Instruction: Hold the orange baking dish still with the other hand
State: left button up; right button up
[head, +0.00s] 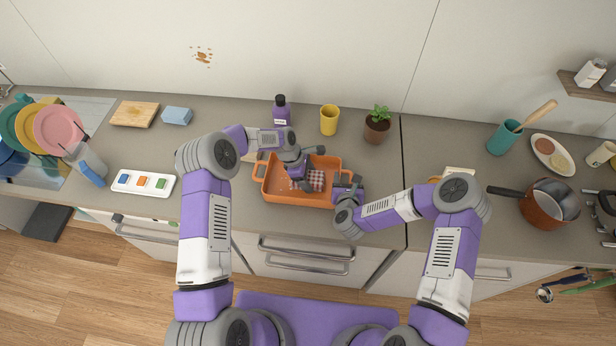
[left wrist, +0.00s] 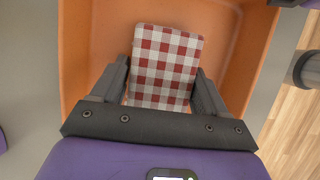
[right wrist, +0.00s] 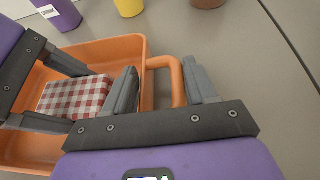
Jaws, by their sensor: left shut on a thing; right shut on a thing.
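The orange baking dish (head: 290,197) with loop handles stands on the counter near its front edge. A red-and-white checked block or pad (left wrist: 166,68) lies inside the dish, its underside hidden. My left gripper (left wrist: 163,80) reaches down into the dish, with its fingers closed on both sides of the checked pad. My right gripper (right wrist: 165,82) is at the dish's right end, with one finger on each side of the orange handle (right wrist: 165,66), gripping it. The pad also shows in the right wrist view (right wrist: 75,97).
Behind the dish stand a purple bottle (head: 281,110), a yellow cup (head: 329,120) and a potted plant (head: 377,127). A white tray with coloured blocks (head: 143,183) lies to the left. A copper pot (head: 545,207) stands far right.

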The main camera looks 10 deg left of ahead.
pick_arm(q)
jog(key=shift+a, duration=1.8)
jog(key=shift+d+f, duration=0.1)
jog(key=shift+d, duration=1.75)
jog(key=shift+s, duration=0.15)
